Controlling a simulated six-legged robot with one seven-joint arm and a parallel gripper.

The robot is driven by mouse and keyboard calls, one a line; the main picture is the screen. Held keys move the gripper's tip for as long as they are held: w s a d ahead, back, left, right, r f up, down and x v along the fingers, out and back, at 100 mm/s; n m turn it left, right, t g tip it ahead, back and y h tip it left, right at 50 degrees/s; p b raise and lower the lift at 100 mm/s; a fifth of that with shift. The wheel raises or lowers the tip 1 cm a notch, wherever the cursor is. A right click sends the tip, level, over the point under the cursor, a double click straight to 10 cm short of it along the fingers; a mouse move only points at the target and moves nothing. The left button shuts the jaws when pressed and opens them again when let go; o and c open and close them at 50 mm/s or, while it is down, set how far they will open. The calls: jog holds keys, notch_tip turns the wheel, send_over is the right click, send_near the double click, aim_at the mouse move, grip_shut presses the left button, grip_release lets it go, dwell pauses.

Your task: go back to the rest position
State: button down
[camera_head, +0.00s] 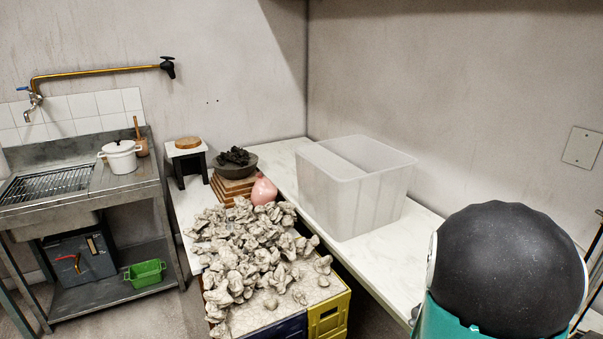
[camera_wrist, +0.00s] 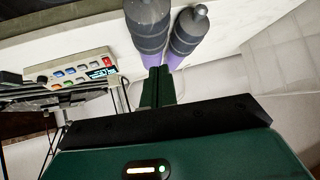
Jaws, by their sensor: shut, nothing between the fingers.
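My gripper (camera_wrist: 157,76) shows in the wrist view, with its dark green fingers together and nothing between them. Past the fingertips are two grey and purple bottle-like things (camera_wrist: 186,35). Whether the fingers touch them I cannot tell. In the head view my gripper does not show.
A white worktop (camera_head: 395,262) carries a translucent tub (camera_head: 358,195). Left of it, a heap of grey clay lumps (camera_head: 245,250) lies over crates. A metal sink unit (camera_head: 75,205) stands at the left. The wrist view shows a button box (camera_wrist: 70,70) on a rack.

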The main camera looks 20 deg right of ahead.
jog(key=w+a+r+n+t+y, duration=0.2)
jog(key=w+a+r+n+y, duration=0.15)
jog(key=a+r, duration=0.45)
jog(key=w+a+r+n+t+y, duration=0.1)
jog(key=w+a+r+n+y, duration=0.25)
jog(key=a, duration=0.75)
jog(key=s+a+r+n+g+y, duration=0.1)
jog(key=s+a+r+n+g, duration=0.1)
jog(key=s+a+r+n, duration=0.5)
jog(key=s+a+r, duration=0.3)
jog(key=a+r, duration=0.1)
jog(key=a, duration=0.3)
jog(key=shift+s, duration=0.4)
jog(key=shift+d, duration=0.15)
